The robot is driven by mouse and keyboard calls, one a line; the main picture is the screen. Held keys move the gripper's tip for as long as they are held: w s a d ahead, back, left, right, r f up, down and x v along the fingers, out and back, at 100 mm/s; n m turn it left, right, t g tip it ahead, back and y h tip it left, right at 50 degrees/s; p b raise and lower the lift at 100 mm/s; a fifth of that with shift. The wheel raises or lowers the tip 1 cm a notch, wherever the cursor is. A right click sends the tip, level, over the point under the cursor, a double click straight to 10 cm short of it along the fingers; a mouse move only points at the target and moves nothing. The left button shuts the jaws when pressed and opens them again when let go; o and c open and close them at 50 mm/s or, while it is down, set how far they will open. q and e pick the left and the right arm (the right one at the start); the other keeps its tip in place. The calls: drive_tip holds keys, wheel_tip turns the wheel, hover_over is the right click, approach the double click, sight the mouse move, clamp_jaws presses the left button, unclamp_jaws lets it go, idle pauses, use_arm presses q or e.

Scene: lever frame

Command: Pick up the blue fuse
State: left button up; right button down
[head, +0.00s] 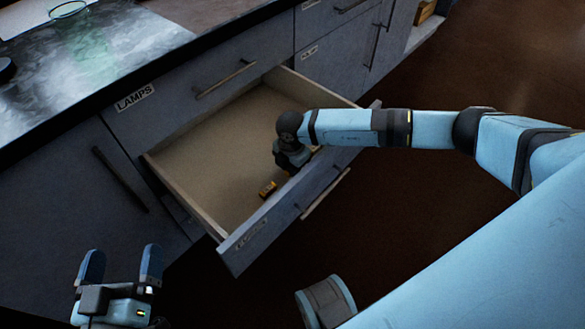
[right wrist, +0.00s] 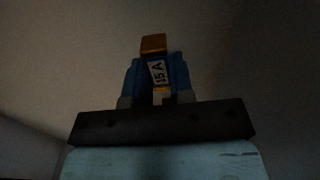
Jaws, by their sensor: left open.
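A small orange-yellow fuse (head: 267,189) with a dark middle lies on the floor of the open drawer (head: 240,125), near its front panel. I make out no clearly blue fuse. My right gripper (head: 291,162) points down into the drawer, just up and right of that fuse. In the right wrist view an orange piece with a "15A" label (right wrist: 158,72) shows between or just beyond the blue fingers of my right gripper (right wrist: 158,78). I cannot tell whether they touch it. My left gripper (head: 120,265) is open and empty at the lower left, outside the drawer.
The drawer's front panel (head: 285,205) with its handle stands between the drawer's inside and the floor. The counter (head: 130,45) above carries a glass dish (head: 68,8). The drawer's left part is bare.

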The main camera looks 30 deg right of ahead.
drive_tip(key=shift+r, duration=0.45)
use_arm(q)
drive_tip(key=s+a+f+g+y+p, duration=0.2)
drive_tip(key=a+f+g+y+p, duration=0.1)
drive_tip(key=f, duration=0.5)
drive_tip(key=shift+s+a+f+g+p, duration=0.25)
drive_tip(key=shift+a+f+g+p, duration=0.2)
drive_tip(key=shift+g+p, duration=0.4)
use_arm(e)
wheel_tip(320, 180, up, 19)
drive_tip(key=shift+r, duration=0.1)
